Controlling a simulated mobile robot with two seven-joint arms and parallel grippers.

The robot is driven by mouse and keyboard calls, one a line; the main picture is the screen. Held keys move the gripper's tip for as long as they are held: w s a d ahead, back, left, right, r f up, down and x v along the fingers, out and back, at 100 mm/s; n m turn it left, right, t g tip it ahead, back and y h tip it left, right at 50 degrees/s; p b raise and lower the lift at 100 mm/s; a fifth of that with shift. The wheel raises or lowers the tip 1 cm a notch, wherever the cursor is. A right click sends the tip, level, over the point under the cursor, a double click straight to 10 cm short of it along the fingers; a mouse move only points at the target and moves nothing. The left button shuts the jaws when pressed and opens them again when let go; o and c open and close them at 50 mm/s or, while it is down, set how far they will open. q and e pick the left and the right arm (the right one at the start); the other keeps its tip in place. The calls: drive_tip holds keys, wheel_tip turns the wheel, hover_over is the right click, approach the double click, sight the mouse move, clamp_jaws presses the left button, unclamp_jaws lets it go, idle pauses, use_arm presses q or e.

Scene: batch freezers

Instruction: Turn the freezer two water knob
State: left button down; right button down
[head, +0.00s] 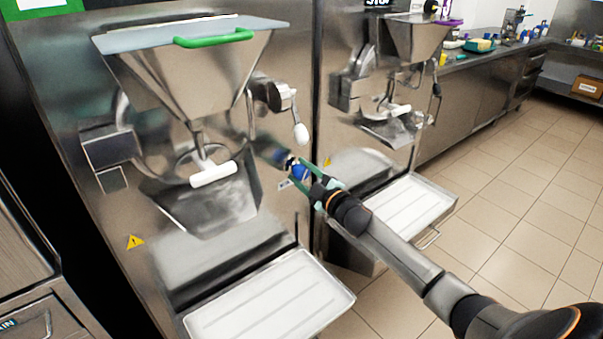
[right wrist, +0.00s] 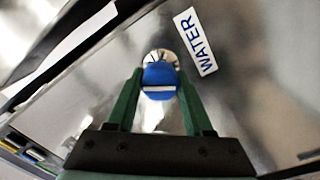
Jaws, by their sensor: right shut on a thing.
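The blue water knob (head: 299,169) is on the front panel of the nearer freezer, at the right of its front. It also shows in the right wrist view (right wrist: 159,77), with a white line across its face and a silver base behind it. A WATER label (right wrist: 196,42) is beside it. My right gripper (head: 306,177) reaches in from the lower right, with its green fingers on either side of the knob and shut on it. In the wrist view, the white line runs roughly level between the fingers. My left gripper is not in view.
The nearer freezer has a green-handled hopper lid (head: 213,38), a white-handled spout (head: 213,174) and a protruding white tray (head: 270,305). A second freezer with its own tray (head: 412,207) stands to the right. Tiled floor (head: 520,215) is clear beyond my arm.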

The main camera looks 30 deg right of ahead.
drive_tip(key=c, duration=0.5)
unclamp_jaws()
drive_tip(key=shift+o, duration=1)
drive_tip(key=shift+s, duration=0.1)
drive_tip(key=s, duration=1.2)
drive_tip(key=shift+s+d+f, duration=0.2)
drive_tip(key=shift+d+f, duration=0.05)
drive_tip(key=shift+d, duration=0.15)
drive_tip(key=s+a+f+m+g+y+p, duration=0.1)
drive_tip(key=s+a+f+m+g+p, duration=0.5)
drive_tip(key=s+a+f, duration=1.3)
drive_tip(key=s+a+m+g, duration=0.3)
drive_tip(key=a, duration=0.1)
drive_tip(key=shift+s+f, duration=0.25)
drive_tip(key=shift+f, duration=0.1)
